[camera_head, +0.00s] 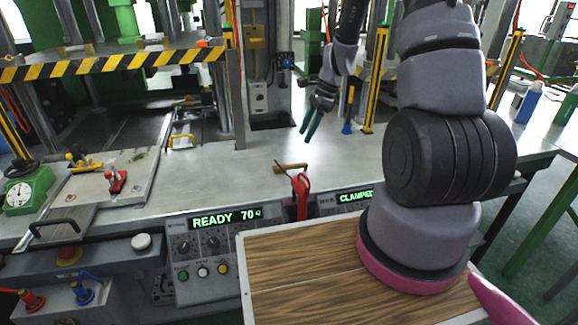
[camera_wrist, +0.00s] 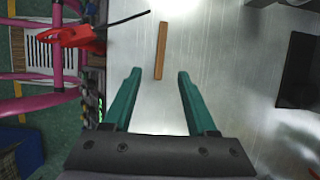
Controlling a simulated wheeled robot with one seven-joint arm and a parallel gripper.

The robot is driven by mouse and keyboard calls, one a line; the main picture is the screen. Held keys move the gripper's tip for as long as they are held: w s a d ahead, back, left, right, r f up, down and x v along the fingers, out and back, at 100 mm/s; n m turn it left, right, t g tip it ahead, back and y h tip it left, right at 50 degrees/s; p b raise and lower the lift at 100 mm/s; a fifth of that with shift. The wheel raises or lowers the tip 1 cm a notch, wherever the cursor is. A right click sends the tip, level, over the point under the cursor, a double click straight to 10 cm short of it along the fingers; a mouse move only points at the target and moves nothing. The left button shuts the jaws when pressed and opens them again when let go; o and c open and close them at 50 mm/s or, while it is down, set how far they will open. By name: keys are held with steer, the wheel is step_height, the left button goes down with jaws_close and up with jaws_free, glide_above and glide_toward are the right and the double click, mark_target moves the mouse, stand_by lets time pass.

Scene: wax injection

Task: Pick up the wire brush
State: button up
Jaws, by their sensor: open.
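The wire brush (camera_head: 290,168) looks like a slim brown wooden bar lying flat on the metal worktop, just behind the red-handled tool. In the wrist view the brush (camera_wrist: 161,50) lies lengthwise ahead of my fingertips, roughly in line with the gap between them. Its bristles cannot be made out. My gripper (camera_head: 309,127) has green fingers, which point down above the worktop, behind the brush in the head view. In the wrist view my gripper (camera_wrist: 157,74) is open, with nothing between the fingers.
A red-handled tool (camera_head: 300,188) with a thin black rod stands at the worktop's front edge; the rod reaches near the brush. A control panel (camera_head: 212,245) reads READY. A striped barrier (camera_head: 110,63) and green dial gauge (camera_head: 28,188) are at left. Bare worktop (camera_head: 225,165) lies left of the brush.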

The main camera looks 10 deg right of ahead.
glide_toward(290, 165)
steer(key=x, duration=0.3)
steer(key=shift+d+f, duration=0.15)
steer(key=shift+d, duration=0.15)
steer(key=x, duration=0.4)
steer(key=shift+a+f, duration=0.25)
steer(key=shift+a, duration=0.2)
steer(key=shift+a+f, duration=0.15)
steer(key=shift+f, duration=0.15)
steer(key=shift+f, duration=0.25)
jaws_close()
